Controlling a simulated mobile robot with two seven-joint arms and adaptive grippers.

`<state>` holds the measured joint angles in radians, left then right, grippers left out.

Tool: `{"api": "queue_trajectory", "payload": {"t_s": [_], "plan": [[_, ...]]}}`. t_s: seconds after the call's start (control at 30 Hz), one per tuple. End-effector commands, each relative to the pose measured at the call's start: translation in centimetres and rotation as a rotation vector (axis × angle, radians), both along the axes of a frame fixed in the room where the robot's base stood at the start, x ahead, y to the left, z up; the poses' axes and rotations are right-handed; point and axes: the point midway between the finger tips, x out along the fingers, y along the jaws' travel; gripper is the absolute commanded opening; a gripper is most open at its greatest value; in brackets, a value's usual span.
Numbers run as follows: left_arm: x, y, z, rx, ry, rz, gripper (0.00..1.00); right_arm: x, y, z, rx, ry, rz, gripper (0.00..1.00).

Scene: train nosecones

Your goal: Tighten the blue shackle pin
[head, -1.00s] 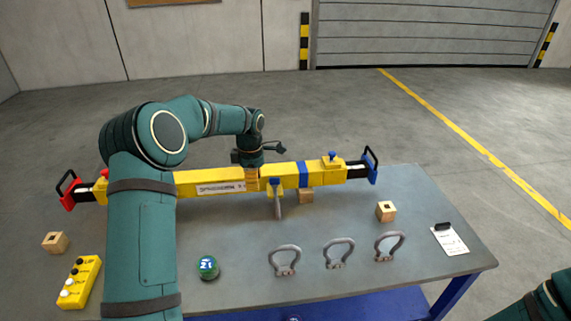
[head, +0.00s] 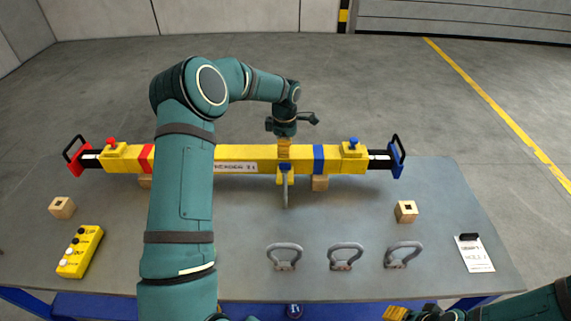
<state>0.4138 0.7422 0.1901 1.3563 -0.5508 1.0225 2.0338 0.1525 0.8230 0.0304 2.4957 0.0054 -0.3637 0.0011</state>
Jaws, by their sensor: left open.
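A yellow beam (head: 237,167) lies across the table on wooden blocks. A grey shackle (head: 285,192) hangs at its middle front, seen edge-on, with a small blue pin head (head: 285,167) at its top. Another blue knob (head: 353,143) stands on a yellow block near the beam's right end. I cannot tell which one is the task's pin. My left gripper (head: 284,150) points down at the beam's middle, open, just behind the central blue pin head; contact is unclear. My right gripper (head: 395,313) shows only partly at the bottom edge, its jaws unclear.
Several things lie on the grey table (head: 330,215): loose shackles (head: 345,257), small wooden blocks (head: 405,211), a yellow button box (head: 80,251) and a clipboard (head: 474,255). A red knob (head: 111,143) is on the beam's left end. My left arm covers part of the beam.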

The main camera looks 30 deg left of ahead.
Motion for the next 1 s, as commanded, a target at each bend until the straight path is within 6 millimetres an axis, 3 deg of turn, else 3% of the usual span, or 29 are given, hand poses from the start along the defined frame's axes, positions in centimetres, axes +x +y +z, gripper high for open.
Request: {"api": "queue_trajectory", "payload": {"t_s": [0.2,0.4,0.87,0.97,1.0], "plan": [[-0.1,0.0,-4.3,-0.001,0.003,0.0,0.37,0.0,0.0,0.2,0.0,-0.001,0.0,0.47],[0.0,0.0,-6.9,0.0,0.002,0.0,0.37,0.0,0.0,0.4,0.001,-0.001,0.0,0.47],[0.0,0.0,-7.9,0.001,0.0,0.0,0.4,0.0,0.0,0.4,0.001,-0.001,0.0,0.47],[0.0,0.0,-7.9,0.001,0.0,0.0,0.05,0.0,0.0,0.4,0.001,-0.001,0.0,0.47],[0.0,0.0,-7.9,0.001,0.0,0.0,0.0,0.0,0.0,0.4,0.001,-0.001,0.0,0.47]]}}
